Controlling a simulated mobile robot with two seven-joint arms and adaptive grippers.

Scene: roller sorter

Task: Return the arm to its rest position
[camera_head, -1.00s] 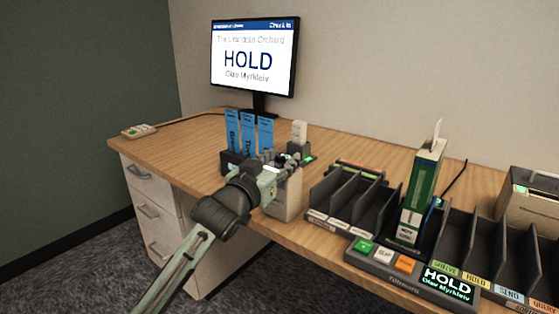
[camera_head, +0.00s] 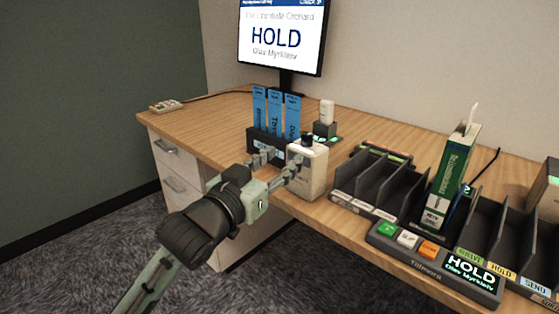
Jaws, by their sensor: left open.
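My left gripper (camera_head: 278,164) is open with nothing between its fingers. It is at the desk's front edge, in front of the holder of blue cards and just left of the beige box. Its arm comes up from the bottom left. Part of the holder is hidden behind the fingers. My right arm and right gripper do not show.
Blue upright cards (camera_head: 274,113) stand in a dark holder. A beige box (camera_head: 312,172) is close on the right. A green book (camera_head: 455,165) stands behind the button panel (camera_head: 408,239), among dark slotted trays (camera_head: 379,187). A monitor (camera_head: 281,36) reads HOLD.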

